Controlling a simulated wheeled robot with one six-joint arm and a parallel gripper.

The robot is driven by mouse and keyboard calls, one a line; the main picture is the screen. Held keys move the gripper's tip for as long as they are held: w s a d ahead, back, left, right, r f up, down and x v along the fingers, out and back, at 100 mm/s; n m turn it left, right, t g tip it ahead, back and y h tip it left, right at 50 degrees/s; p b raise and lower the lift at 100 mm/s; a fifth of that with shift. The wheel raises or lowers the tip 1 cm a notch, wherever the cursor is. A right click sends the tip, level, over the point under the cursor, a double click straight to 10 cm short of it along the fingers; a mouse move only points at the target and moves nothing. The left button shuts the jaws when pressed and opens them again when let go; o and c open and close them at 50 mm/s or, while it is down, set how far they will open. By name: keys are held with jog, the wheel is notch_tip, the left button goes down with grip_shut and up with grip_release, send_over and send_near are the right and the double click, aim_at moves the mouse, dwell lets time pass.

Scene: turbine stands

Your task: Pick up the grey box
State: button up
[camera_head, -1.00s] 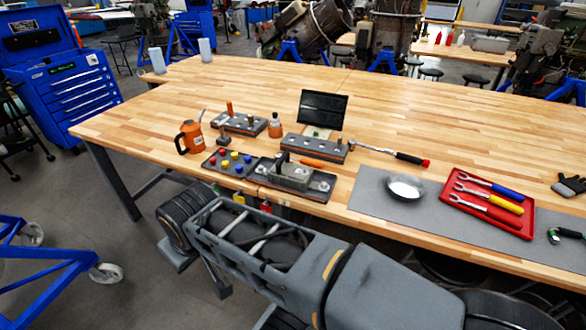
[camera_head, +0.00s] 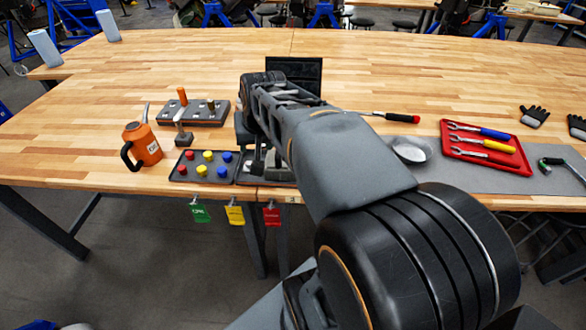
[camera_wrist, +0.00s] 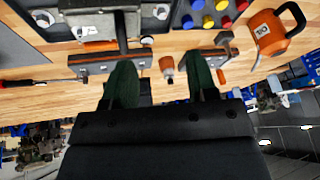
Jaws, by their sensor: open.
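What looks like the grey box is a metallic block (camera_wrist: 95,24) at the top left of the upside-down wrist view, on a dark tray with pale round fittings. A dark upright bar stands in front of part of it. In the head view my arm covers most of that spot. My gripper (camera_wrist: 160,80) is open, its two dark green fingers well apart, with nothing between them but the view of the table beyond. It appears above the bench, apart from the block. In the head view its fingers are hidden behind my arm.
A tray of coloured knobs (camera_head: 204,165) and an orange can (camera_head: 142,145) stand left. A grey rack (camera_head: 193,112) and a black screen (camera_head: 294,74) stand behind. A red wrench tray (camera_head: 486,149) and a metal dish (camera_head: 409,150) lie right. The bench's far middle is clear.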

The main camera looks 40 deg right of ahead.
jog(key=w+d+f+m+b, duration=0.1)
jog(key=w+d+f+m, duration=0.1)
jog(key=d, duration=0.4)
jog(key=w+d+f+m+b, duration=0.1)
jog(key=w+d+f+m, duration=0.1)
jog(key=d, duration=0.4)
jog(key=p, duration=0.2)
send_over(275, 168)
jog(key=w+d, duration=0.3)
jog(key=d, duration=0.1)
jog(key=shift+h, duration=0.4)
jog(key=shift+s+f, duration=0.15)
jog(key=shift+f, duration=2.7)
jog(key=shift+s+f, duration=0.1)
jog(key=shift+f, duration=2.7)
jog(key=shift+c, duration=0.4)
grip_shut()
jog(key=shift+d+r, duration=0.1)
jog(key=shift+r, duration=0.05)
